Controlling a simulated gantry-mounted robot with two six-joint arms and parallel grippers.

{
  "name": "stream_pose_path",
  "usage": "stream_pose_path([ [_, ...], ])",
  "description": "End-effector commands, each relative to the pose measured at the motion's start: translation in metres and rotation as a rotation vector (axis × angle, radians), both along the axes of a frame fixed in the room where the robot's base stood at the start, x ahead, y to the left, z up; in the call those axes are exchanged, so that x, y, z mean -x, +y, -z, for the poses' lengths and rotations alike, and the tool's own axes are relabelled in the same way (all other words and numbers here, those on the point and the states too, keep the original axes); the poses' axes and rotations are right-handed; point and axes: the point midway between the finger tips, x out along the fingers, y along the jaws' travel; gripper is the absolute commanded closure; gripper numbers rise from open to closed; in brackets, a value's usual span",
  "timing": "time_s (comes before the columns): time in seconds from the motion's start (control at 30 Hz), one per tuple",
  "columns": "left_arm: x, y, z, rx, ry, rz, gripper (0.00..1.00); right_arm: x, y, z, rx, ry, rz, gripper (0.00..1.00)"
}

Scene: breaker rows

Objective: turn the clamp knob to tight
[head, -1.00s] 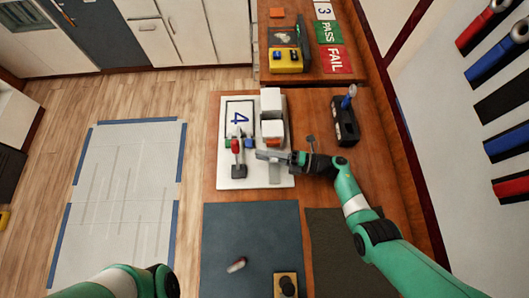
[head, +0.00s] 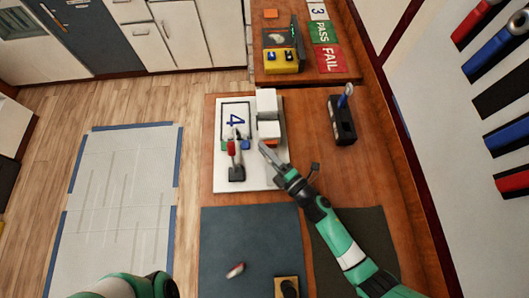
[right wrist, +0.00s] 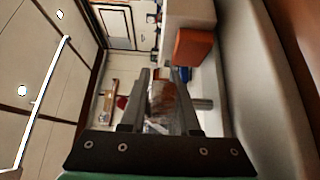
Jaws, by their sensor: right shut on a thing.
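A clamp with a red knob-like part (head: 232,148) and a dark foot (head: 237,174) stands on the white board (head: 250,184). The red part is left of my right gripper (head: 263,147) and apart from it. In the right wrist view my right gripper (right wrist: 162,78) is shut on a brown and greyish thing (right wrist: 160,98), whose exact shape is unclear. A small red part (right wrist: 122,102) shows left of the fingers. My left gripper is out of view.
A black holder (head: 342,122) with a blue-handled tool stands at right. A dark blue mat (head: 225,225) bears a small red and white piece (head: 236,270). A yellow box (head: 283,60) is on the back table. Bare wood lies right of the board.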

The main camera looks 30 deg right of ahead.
Motion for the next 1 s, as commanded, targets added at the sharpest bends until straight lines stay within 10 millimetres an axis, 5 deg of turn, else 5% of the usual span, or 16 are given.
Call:
stream_pose_path([
  [0.5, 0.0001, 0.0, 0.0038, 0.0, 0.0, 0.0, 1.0, -0.0003, -0.001, -0.0003, -0.001, 0.0, 0.026, 1.0],
  [0.53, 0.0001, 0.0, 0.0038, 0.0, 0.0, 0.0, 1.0, -0.0003, -0.001, -0.0003, -0.001, 0.0, 0.026, 0.68],
  [0.7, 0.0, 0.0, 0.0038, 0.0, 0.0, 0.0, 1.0, -0.0003, -0.001, -0.0003, 0.0, 0.0, 0.026, 0.4],
  [1.0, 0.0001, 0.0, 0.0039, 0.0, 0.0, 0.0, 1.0, -0.0004, -0.001, -0.0002, 0.0, 0.0, 0.026, 0.4],
])
